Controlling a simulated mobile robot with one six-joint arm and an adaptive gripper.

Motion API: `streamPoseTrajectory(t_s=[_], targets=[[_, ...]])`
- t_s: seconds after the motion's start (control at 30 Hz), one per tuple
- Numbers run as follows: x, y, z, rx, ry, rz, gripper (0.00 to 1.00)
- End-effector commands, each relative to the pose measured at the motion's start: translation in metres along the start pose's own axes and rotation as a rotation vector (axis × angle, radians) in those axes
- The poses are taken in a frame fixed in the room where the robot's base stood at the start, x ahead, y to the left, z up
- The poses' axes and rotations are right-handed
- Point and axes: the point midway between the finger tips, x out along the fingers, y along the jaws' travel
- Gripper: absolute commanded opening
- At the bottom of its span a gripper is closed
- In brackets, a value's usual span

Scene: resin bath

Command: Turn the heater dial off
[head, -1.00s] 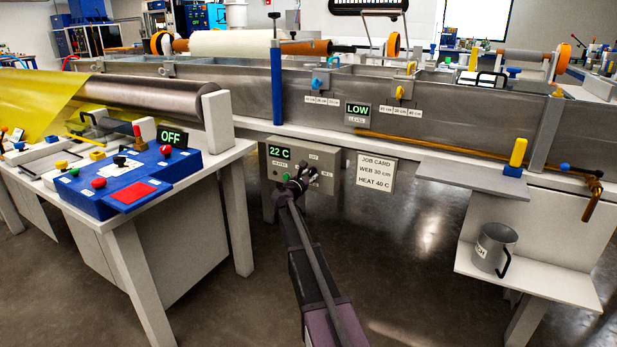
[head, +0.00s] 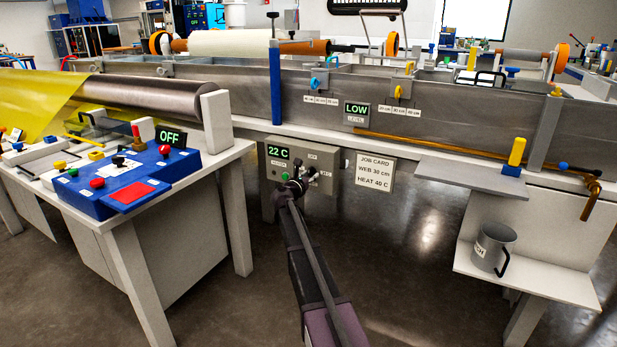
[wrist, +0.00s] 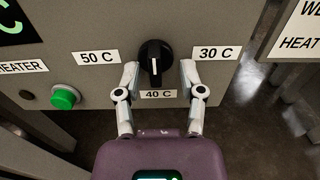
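The heater dial (wrist: 155,58) is a round black knob on the grey heater box (head: 275,171). Its white line points down towards the 40 C label (wrist: 158,94) in the wrist view. The 50 C label (wrist: 97,57) is to its left and the 30 C label (wrist: 218,53) to its right. My gripper (wrist: 158,72) is open, with one finger on each side of the dial and a small gap showing at both sides. In the head view my gripper (head: 299,180) covers the dial. The heater display (head: 279,153) reads 22 C.
A green button (wrist: 65,97) is on the box, left of the dial. The job card (head: 374,171) hangs close on the right and reads HEAT 40 C. The steel bath (head: 440,122) runs above. A blue control panel (head: 125,182) stands left; a grey jug (head: 494,247) sits on a right shelf.

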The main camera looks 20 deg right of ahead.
Motion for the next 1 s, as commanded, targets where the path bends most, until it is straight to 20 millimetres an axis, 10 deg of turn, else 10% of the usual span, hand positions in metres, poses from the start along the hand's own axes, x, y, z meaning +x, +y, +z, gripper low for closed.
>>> streamPoseTrajectory(t_s=[0.57, 1.0], targets=[[-0.005, 0.002, 0.000, 0.001, 0.000, 0.005, 0.49], [-0.060, 0.000, 0.000, 0.001, 0.000, 0.006, 0.49]])
